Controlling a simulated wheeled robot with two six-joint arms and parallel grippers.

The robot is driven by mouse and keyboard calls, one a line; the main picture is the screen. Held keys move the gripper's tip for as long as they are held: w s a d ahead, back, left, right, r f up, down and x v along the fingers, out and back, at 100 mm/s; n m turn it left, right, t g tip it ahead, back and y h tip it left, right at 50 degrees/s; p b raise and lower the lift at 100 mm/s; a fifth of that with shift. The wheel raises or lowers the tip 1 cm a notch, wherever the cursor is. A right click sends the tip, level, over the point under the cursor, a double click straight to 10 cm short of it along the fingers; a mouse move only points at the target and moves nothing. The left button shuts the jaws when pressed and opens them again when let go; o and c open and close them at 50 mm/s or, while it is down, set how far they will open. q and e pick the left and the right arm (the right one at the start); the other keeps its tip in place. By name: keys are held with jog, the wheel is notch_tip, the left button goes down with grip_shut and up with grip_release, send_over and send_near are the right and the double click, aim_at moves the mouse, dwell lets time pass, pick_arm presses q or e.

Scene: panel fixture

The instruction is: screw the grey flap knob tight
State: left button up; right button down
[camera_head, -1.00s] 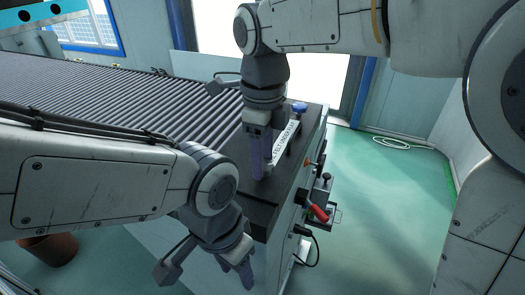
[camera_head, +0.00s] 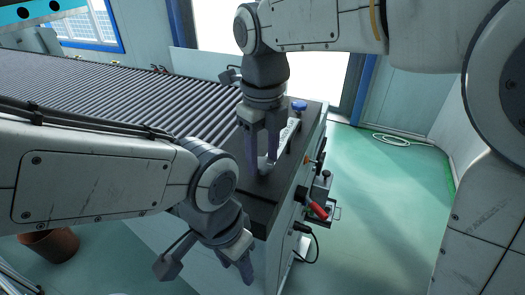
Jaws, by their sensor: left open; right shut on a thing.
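My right gripper (camera_head: 263,165) points down over the dark top of the fixture, at the flap's near end. It is shut on the grey flap knob, which is mostly hidden between the fingers; a small pale part (camera_head: 265,164) shows between the fingertips. The pale flap plate (camera_head: 290,131) runs away from it, partly covered by the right fingers. My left gripper (camera_head: 212,268) is open and empty, low in front of the fixture's near corner, apart from it.
A blue knob (camera_head: 299,106) stands at the fixture's far end. The fixture's right side carries a red handle (camera_head: 318,212), small knobs and a black cable (camera_head: 313,248). A roller conveyor (camera_head: 110,85) lies to the left. The green floor to the right is mostly clear.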

aim_at(263, 163)
jog(key=shift+c, duration=1.5)
grip_release()
jog(key=shift+r, duration=0.35)
notch_tip(263, 163, up, 10)
jog(key=b, duration=0.1)
jog(key=shift+b, duration=0.3)
jog(key=shift+f, duration=0.15)
